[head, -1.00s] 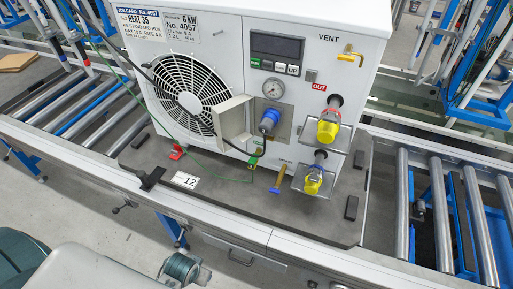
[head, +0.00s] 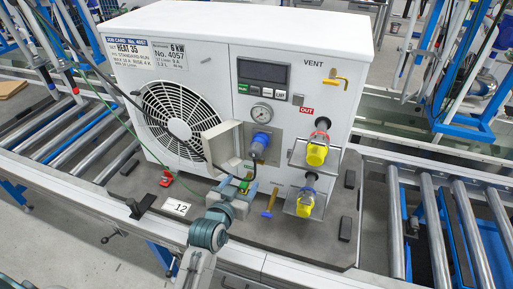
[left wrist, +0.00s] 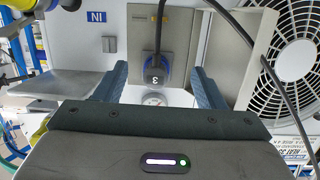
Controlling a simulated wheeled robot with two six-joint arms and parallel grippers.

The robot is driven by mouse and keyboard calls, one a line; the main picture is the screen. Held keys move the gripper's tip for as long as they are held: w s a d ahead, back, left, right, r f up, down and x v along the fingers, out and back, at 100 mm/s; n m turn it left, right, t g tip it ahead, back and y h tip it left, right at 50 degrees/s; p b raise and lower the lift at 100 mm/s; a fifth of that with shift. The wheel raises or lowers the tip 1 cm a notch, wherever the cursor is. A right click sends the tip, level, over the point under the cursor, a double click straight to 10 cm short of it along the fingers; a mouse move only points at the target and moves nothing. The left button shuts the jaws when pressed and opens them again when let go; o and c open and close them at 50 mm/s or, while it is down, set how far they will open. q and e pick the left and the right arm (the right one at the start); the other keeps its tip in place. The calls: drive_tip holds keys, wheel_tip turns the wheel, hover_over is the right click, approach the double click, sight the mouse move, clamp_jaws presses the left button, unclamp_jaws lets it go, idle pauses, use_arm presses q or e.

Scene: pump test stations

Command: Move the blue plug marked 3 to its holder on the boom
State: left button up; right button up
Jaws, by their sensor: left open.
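The blue plug marked 3 (head: 260,144) sits on a grey plate on the white unit's front, just below a round gauge. Its black cable hangs down from it. In the left wrist view the plug (left wrist: 154,73) shows its 3 upside down. My left gripper (head: 238,187) is open and empty, below and in front of the plug. In the left wrist view its two fingers (left wrist: 159,72) stand on either side of the plug with gaps; I see no contact. I cannot make out the boom's holder for this plug. My right gripper is not in view.
An open grey cover (head: 222,143) stands just left of the plug, beside the fan grille (head: 178,118). Two yellow couplings (head: 316,155) (head: 305,203) stick out at the right. Roller tracks (head: 437,225) flank the dark base plate.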

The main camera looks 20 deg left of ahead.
sight(253, 155)
use_arm(q)
drive_tip(key=w+r, duration=0.1)
drive_tip(key=w+r+t, duration=0.2)
drive_tip(key=shift+w+d+r+y, duration=0.2)
drive_tip(key=shift+d+r+y, duration=0.1)
drive_tip(key=shift+d, duration=0.1)
drive_tip(key=shift+w, duration=0.45)
drive_tip(key=w+b, duration=0.1)
drive_tip(key=w, duration=0.5)
drive_tip(key=shift+w+d, duration=0.15)
drive_tip(key=shift+w, duration=0.2)
drive_tip(key=shift+w+f+b, duration=0.1)
drive_tip(key=shift+w+b, duration=0.2)
drive_tip(key=shift+w, duration=0.4)
